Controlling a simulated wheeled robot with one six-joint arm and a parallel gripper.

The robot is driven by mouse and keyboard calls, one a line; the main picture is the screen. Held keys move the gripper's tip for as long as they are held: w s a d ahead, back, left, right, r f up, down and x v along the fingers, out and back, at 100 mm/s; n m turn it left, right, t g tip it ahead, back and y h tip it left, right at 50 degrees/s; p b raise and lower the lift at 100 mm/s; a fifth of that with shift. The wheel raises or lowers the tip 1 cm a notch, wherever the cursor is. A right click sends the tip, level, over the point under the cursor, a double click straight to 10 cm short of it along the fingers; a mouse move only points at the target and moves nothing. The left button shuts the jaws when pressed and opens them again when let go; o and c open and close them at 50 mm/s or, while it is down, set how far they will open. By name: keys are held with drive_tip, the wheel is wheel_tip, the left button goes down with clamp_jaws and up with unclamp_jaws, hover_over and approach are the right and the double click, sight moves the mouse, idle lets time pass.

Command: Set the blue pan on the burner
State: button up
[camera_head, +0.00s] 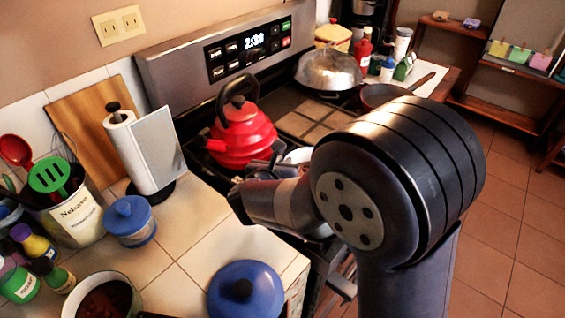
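A round blue lid or covered blue pan (245,293) with a dark knob sits on the tiled counter at the bottom, near the counter's right edge. I cannot tell whether a pan is under it. The stove (312,122) is at upper middle, with its burners partly hidden by my arm. A red kettle (240,135) with a black handle stands on the stove's left part. My gripper (262,165) is just in front of the kettle, in the picture. Its fingers are dark and partly hidden, so I cannot see whether they are open or what they hold.
A silver domed lid (329,70) covers a pan at the stove's back right, with a dark pan (384,96) beside it. A white pot (104,297) with brown contents, a blue jar (130,222), a utensil crock (75,215) and bottles crowd the left counter. Floor is clear at right.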

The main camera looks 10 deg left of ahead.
drive_tip(key=shift+o, duration=1.2)
drive_tip(key=shift+r, duration=0.1)
drive_tip(key=shift+s+r, duration=0.1)
drive_tip(key=v, duration=1.1)
drive_tip(key=shift+s+b, duration=0.3)
drive_tip(key=shift+s, duration=0.1)
drive_tip(key=shift+o, duration=0.5)
